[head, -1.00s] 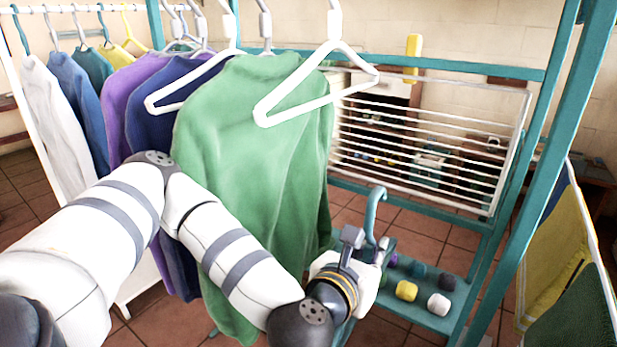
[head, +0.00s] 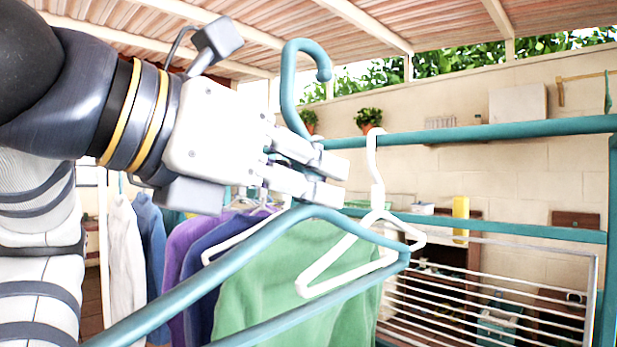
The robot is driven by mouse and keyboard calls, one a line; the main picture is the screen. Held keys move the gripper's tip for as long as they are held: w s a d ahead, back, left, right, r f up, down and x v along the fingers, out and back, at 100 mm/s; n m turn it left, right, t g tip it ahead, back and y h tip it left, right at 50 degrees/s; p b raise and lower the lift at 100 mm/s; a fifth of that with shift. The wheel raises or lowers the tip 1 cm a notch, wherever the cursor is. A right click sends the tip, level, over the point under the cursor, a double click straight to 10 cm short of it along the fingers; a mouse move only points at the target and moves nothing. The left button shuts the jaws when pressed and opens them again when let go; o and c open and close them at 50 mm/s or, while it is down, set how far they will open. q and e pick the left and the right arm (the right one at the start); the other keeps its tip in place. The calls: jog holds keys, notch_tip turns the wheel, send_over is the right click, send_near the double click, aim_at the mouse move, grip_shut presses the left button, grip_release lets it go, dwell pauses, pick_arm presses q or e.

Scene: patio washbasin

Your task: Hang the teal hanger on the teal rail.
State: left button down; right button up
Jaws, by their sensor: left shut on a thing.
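The teal hanger (head: 237,262) is held up close to the camera in the head view. My left gripper (head: 325,178) is shut on the neck below its hook. The hook (head: 287,75) rises above the fingers, with its open tip pointing right. The hanger's lower left part runs out of the picture. The teal rail (head: 490,131) crosses the right half of the view behind the gripper. Its left part is hidden behind the gripper and hanger. The hook's top is above the rail's height in the picture; I cannot tell the depth gap. My right gripper is not in view.
A white hanger (head: 375,195) hangs on the rail just right of my gripper. A green garment (head: 300,285) is behind the teal hanger. Other clothes (head: 125,250) hang at the left. A white drying rack (head: 480,290) is lower right. The rail's right stretch is free.

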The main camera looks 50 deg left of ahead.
pick_arm(q)
jog(key=shift+s+d, duration=0.1)
jog(key=shift+s, duration=0.2)
jog(key=x, duration=0.3)
jog(key=r+b+x, duration=0.1)
jog(key=x, duration=0.5)
jog(key=shift+w+r, duration=0.15)
jog(key=shift+w, duration=0.35)
jog(key=w+b, duration=0.1)
jog(key=w, duration=1.2)
jog(key=shift+w+a, duration=0.35)
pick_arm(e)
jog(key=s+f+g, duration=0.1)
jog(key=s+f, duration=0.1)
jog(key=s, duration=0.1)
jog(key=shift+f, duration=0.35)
pick_arm(q)
jog(key=shift+w, duration=0.1)
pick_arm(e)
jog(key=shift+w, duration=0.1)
